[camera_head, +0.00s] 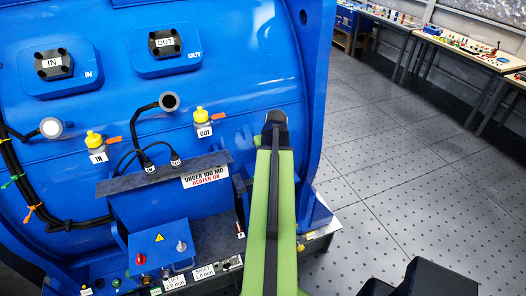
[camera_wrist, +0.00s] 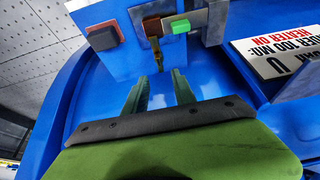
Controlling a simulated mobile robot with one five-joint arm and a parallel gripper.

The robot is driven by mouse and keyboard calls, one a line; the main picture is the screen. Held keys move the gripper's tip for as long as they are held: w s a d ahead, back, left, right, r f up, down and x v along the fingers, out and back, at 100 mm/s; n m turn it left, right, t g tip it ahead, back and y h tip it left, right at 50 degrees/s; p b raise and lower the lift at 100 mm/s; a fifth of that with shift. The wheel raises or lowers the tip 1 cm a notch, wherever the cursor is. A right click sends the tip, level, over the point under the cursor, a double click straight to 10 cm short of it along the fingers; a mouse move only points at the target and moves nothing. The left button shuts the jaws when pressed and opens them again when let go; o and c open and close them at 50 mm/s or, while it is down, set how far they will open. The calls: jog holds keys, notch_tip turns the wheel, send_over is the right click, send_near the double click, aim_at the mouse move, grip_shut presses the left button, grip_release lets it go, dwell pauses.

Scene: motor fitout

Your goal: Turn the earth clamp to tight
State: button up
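My gripper (camera_wrist: 160,88) shows in the wrist view with its two green fingers apart and nothing between them. Just beyond the fingertips, a small brass-coloured fitting (camera_wrist: 157,48) hangs down below a brown block (camera_wrist: 153,26); it may be the earth clamp, but no label confirms this. A green block (camera_wrist: 181,26) sits right of the brown block by a grey bracket (camera_wrist: 210,20). A dark block with a red edge (camera_wrist: 103,37) sits to the left. In the head view my arm hides this area and my fingertips.
The blue motor housing (camera_head: 240,85) fills the left of the head view. A blue control box (camera_head: 150,262) stands below. Open floor (camera_head: 390,150) lies right.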

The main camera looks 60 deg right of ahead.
jog(key=p+v, duration=0.7)
jog(key=v, duration=0.3)
jog(key=shift+a, duration=0.1)
